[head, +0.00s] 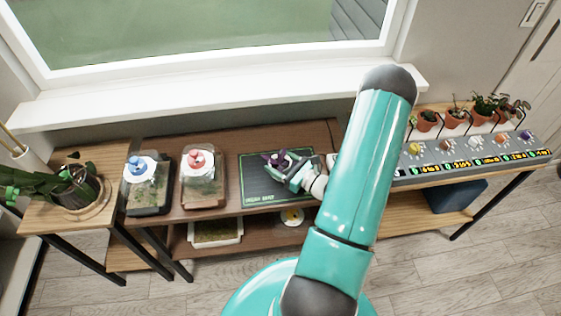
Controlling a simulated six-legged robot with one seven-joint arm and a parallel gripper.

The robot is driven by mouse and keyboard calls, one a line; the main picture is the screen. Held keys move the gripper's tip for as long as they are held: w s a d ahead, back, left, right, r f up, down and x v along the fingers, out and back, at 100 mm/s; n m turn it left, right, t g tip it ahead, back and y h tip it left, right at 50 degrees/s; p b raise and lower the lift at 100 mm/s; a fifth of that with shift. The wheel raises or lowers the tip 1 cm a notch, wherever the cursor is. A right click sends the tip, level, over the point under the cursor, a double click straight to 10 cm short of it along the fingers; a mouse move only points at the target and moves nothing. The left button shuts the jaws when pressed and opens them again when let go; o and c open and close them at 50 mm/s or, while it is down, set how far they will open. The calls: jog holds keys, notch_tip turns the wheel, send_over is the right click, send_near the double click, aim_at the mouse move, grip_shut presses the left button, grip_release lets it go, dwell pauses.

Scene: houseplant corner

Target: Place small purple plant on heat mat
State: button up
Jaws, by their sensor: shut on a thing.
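The heat mat (258,188) is a dark flat rectangle with pale lettering along its front edge, lying on the wooden bench. My gripper (284,171) is over the right part of the mat and is shut on the small purple plant (271,158). The plant's dark purple leaves show at the gripper's far left side. Its pot is mostly hidden by the gripper. I cannot tell whether the pot touches the mat or hangs just above it.
Two clear-lidded boxes, one with a blue knob (142,167) and one with a red knob (196,158), stand left of the mat. A large potted plant (77,187) is at far left. A grey control panel (470,157) with several potted plants behind it is at right.

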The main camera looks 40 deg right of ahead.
jog(key=shift+f, duration=0.1)
jog(key=o, duration=1.1)
jog(key=s, duration=0.4)
jog(key=s+d, duration=0.1)
jog(key=s, duration=0.3)
jog(key=s+d, duration=0.1)
jog(key=s, duration=0.2)
jog(key=shift+s+d, duration=0.1)
jog(key=shift+s, duration=0.3)
jog(key=w+a+r+n+g+y, duration=0.3)
jog(key=a+r+n+g+y, duration=0.1)
jog(key=a+r+n+g, duration=0.45)
jog(key=w+a+r+n+g+y, duration=0.3)
jog(key=a+r+n+g+y, duration=0.15)
jog(key=a+r+n, duration=0.4)
jog(key=s+a+r+n+h, duration=0.2)
jog(key=a+r+n+h, duration=0.2)
jog(key=r+n, duration=0.1)
jog(key=s+a+r+n+h, duration=0.2)
jog(key=a+r+n+h, duration=0.2)
jog(key=r+n, duration=0.1)
jog(key=s+a+r+n+t+h, duration=0.1)
jog(key=s+a+r+n+h, duration=0.1)
jog(key=a+r+n+h, duration=0.2)
jog(key=shift+a+r+n, duration=0.2)
jog(key=shift+r+n, duration=0.15)
jog(key=shift+n, duration=0.35)
jog(key=shift+a+r+n, duration=0.15)
jog(key=shift+r+n, duration=0.15)
jog(key=shift+n, duration=0.4)
